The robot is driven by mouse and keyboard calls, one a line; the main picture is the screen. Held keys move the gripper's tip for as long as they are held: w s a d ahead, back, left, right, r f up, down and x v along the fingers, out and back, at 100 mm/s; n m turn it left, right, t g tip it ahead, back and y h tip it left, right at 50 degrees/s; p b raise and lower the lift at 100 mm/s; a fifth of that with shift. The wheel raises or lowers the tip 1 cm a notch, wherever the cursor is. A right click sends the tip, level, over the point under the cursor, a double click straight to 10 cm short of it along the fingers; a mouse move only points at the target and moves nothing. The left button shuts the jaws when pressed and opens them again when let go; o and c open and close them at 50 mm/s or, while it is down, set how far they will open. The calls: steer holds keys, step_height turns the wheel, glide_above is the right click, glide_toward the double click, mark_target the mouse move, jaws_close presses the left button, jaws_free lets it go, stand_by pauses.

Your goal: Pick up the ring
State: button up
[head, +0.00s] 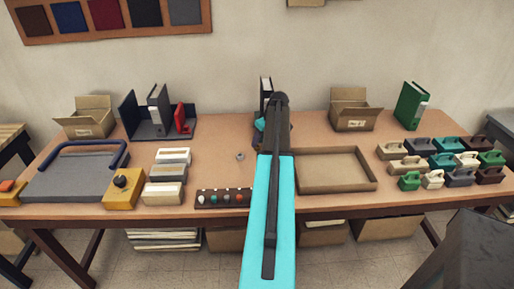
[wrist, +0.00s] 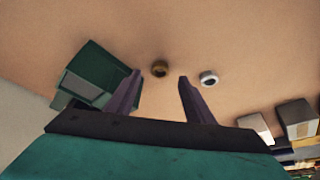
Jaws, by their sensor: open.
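The other is a silver-grey ring (wrist: 208,78), just right of the right finger. My gripper is open with nothing between its fingers; its height above the table is hard to judge. In the head view a small grey ring (head: 240,156) lies left of my arm. The brass ring does not show there, and my fingers are hidden behind my arm.
A dark green box-like thing (wrist: 90,75) stands close to my left finger in the wrist view. In the head view, a shallow brown tray (head: 335,187) lies right of my arm, and a dark rack with knobs (head: 223,198) lies at the front edge. The table around the grey ring is clear.

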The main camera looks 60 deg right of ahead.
mark_target(259, 147)
steer(key=shift+p+x, duration=0.55)
steer(key=shift+x, duration=1.4)
steer(key=c, duration=1.1)
steer(key=shift+r, duration=0.15)
steer(key=shift+r+b, duration=0.7)
steer(key=shift+r, duration=0.65)
steer(key=shift+s+a+r, duration=0.1)
steer(key=shift+s+r, duration=0.1)
steer(key=shift+r, duration=0.1)
steer(key=s+a+b, duration=0.1)
steer(key=s+a, duration=0.1)
steer(key=s, duration=0.2)
steer(key=s+a+r+b, duration=0.1)
steer(key=s+a, duration=0.2)
steer(key=s, duration=0.1)
steer(key=s+a+b, duration=0.1)
steer(key=s+a, duration=0.1)
steer(key=s, duration=0.3)
steer(key=shift+a+r+b, duration=0.15)
steer(key=shift+b, duration=0.15)
steer(key=shift+s+a+r, duration=0.1)
steer(key=shift+s, duration=0.25)
